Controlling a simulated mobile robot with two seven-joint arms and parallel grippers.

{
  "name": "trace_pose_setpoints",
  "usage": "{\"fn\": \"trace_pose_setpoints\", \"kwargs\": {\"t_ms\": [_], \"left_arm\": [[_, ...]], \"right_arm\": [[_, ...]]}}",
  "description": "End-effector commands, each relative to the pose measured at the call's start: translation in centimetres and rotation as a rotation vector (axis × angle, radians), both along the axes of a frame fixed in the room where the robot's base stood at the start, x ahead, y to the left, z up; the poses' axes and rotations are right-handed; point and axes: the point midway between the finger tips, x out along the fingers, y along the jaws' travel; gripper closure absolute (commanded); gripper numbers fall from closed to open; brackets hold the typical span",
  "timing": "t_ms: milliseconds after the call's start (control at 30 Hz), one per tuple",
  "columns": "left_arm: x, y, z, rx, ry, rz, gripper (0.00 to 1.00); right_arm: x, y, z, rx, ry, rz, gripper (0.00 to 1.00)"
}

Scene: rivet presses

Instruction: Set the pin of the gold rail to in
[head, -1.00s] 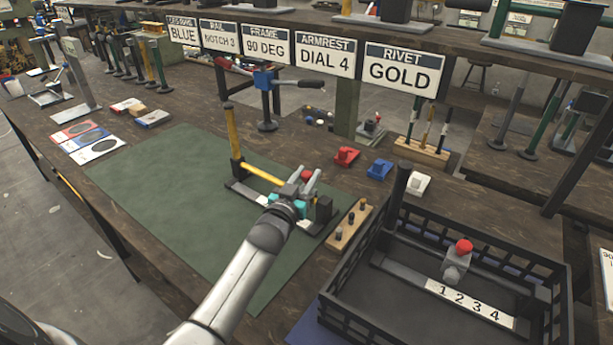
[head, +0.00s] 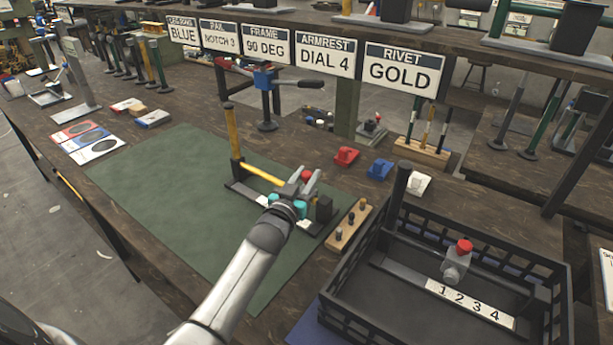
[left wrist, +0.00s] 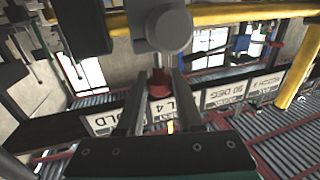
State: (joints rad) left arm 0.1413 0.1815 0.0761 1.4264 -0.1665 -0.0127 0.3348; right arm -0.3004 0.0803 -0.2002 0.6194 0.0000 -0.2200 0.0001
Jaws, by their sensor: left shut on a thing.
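The gold rail is an L-shaped yellow bar (head: 262,174) with an upright yellow post, set in a dark fixture on the green mat. It also crosses the top of the left wrist view (left wrist: 235,15). A red pin knob (left wrist: 158,83) sits below a grey cylindrical housing (left wrist: 165,28) in the left wrist view; its red top (head: 306,175) shows in the head view. My left gripper (head: 308,181) reaches the rail's right end, with its two fingers (left wrist: 159,92) either side of the red knob, shut on it. My right gripper is not in view.
A black crate (head: 340,290) stands at the right front, holding a grey part with a red knob and a numbered strip. A wooden peg block (head: 349,226) lies beside the fixture. Red, blue and white clamps (head: 380,168) stand behind. The green mat's left part (head: 150,180) is clear.

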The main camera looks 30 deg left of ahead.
Motion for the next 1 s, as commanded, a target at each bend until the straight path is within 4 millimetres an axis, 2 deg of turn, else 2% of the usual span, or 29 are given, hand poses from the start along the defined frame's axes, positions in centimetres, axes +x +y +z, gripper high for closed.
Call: {"fn": "trace_pose_setpoints", "kwargs": {"t_ms": [100, 300, 533, 567, 833, 1000], "left_arm": [[0.0, 0.0, -0.3, -0.001, 0.002, 0.0, 1.0], [0.0, 0.0, -2.3, 0.0, 0.004, 0.001, 1.0], [-0.1, 0.0, -2.4, -0.001, 0.008, 0.001, 1.0], [-0.1, 0.0, -2.4, -0.001, 0.009, 0.001, 0.64], [0.0, 0.0, -2.2, 0.0, 0.004, 0.0, 0.34], [0.0, 0.0, -2.1, 0.0, 0.002, 0.0, 0.34]], "right_arm": [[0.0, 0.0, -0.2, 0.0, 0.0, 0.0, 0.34], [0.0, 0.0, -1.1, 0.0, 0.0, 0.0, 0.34], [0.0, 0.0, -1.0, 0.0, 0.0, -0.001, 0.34], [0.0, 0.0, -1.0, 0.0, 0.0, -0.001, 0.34], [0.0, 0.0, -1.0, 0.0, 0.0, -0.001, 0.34], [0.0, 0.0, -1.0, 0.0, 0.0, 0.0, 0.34]]}}
